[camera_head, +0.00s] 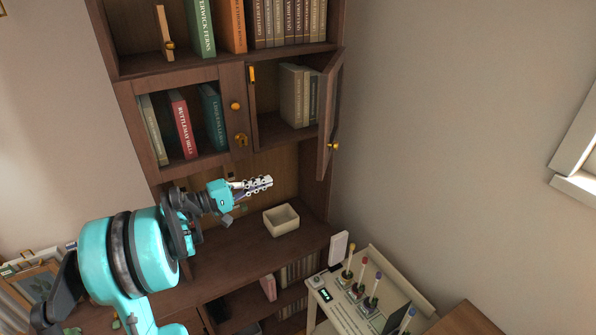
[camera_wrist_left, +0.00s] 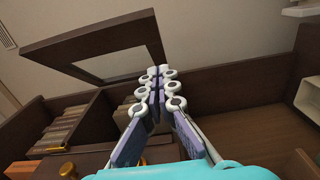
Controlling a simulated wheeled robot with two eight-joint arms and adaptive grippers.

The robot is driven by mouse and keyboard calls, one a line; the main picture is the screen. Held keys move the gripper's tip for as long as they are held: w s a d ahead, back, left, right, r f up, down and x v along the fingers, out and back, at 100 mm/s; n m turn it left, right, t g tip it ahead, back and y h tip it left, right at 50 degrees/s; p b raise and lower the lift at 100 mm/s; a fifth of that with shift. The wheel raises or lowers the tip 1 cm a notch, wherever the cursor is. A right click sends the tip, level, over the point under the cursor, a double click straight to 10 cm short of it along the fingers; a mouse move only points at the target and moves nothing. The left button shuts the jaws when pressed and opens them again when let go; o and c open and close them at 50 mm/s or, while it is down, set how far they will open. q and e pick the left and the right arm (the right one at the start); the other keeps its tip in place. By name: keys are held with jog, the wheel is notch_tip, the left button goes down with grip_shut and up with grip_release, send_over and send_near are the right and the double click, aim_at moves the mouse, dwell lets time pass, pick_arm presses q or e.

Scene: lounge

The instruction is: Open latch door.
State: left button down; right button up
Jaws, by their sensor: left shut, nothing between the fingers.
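The bookcase has two small doors side by side. The right door (camera_head: 327,120) stands open, swung out to the right, with a brass knob (camera_head: 334,146) near its lower edge. The left door (camera_head: 182,120) has a framed pane and appears shut. A brass knob (camera_head: 235,106) and a brass latch piece (camera_head: 240,140) sit at its right side. My left gripper (camera_head: 262,184) is shut and empty, below the doors and apart from them. In the left wrist view, its closed fingers (camera_wrist_left: 155,92) show in front of the open door's frame (camera_wrist_left: 100,42). My right gripper is not in view.
Books (camera_head: 293,95) stand inside the open compartment. A cream box (camera_head: 281,220) sits on the wooden counter below. A pale stand (camera_head: 350,300) with several coloured-top levers is at lower right. Bare wall lies right of the open door.

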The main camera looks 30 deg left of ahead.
pick_arm(q)
jog(key=s+d+x, duration=0.1)
jog(key=d+x, duration=0.1)
jog(key=x, duration=1)
jog(key=shift+d+p, duration=0.3)
jog(key=shift+d, duration=0.1)
jog(key=shift+d, duration=0.1)
jog(key=w+d+n+t+y+b, duration=0.1)
jog(key=w+d+y+b, duration=0.1)
jog(key=w+d, duration=0.4)
jog(key=w+d+n+t+y+b, duration=0.1)
jog(key=w+d, duration=0.5)
jog(key=d, duration=1.1)
jog(key=shift+w+d+n+y+b, duration=0.15)
jog(key=shift+w+n+y+b, duration=0.15)
jog(key=shift+n+y+b, duration=0.25)
